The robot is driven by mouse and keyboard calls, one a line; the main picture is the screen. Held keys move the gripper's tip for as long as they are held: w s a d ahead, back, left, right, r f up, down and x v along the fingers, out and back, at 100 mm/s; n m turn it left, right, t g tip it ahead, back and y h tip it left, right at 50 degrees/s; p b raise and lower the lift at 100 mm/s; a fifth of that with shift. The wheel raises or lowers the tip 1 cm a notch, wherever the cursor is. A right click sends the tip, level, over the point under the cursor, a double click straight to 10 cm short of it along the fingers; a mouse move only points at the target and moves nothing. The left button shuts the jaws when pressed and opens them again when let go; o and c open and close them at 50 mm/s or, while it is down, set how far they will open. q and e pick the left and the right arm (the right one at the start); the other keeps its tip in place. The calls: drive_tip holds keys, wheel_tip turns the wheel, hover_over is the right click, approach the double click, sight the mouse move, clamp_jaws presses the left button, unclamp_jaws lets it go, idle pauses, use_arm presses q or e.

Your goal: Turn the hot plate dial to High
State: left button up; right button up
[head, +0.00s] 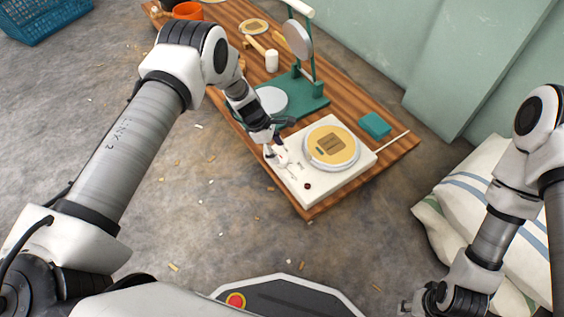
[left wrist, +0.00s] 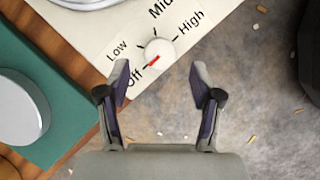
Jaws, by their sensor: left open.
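The hot plate (head: 343,183) is a cream box at the near end of the wooden table, with a round plate on top. In the left wrist view its white dial (left wrist: 160,47) has a red mark pointing to Off. Low, Mid and High are printed around the dial. My left gripper (head: 275,155) is at the dial side of the hot plate. In the left wrist view the left gripper (left wrist: 160,85) is open and empty, its fingertips short of the dial. My right arm is at the lower right; its gripper is only partly visible at the bottom edge.
A yellow disc (head: 345,143) with brown patches lies on the hot plate. A green stand (head: 312,98) is behind it, and a teal block (head: 374,125) is beside it. Striped sacks (head: 468,187) lie at right. The floor in front is mostly open, with scattered chips.

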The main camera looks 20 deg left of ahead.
sight(282, 159)
use_arm(q)
drive_tip(key=b+x, duration=0.1)
drive_tip(key=x, duration=0.3)
drive_tip(key=shift+f, duration=0.25)
drive_tip(key=shift+c, duration=0.9)
drive_tip(key=c, duration=1)
drive_tip(key=shift+o, duration=0.2)
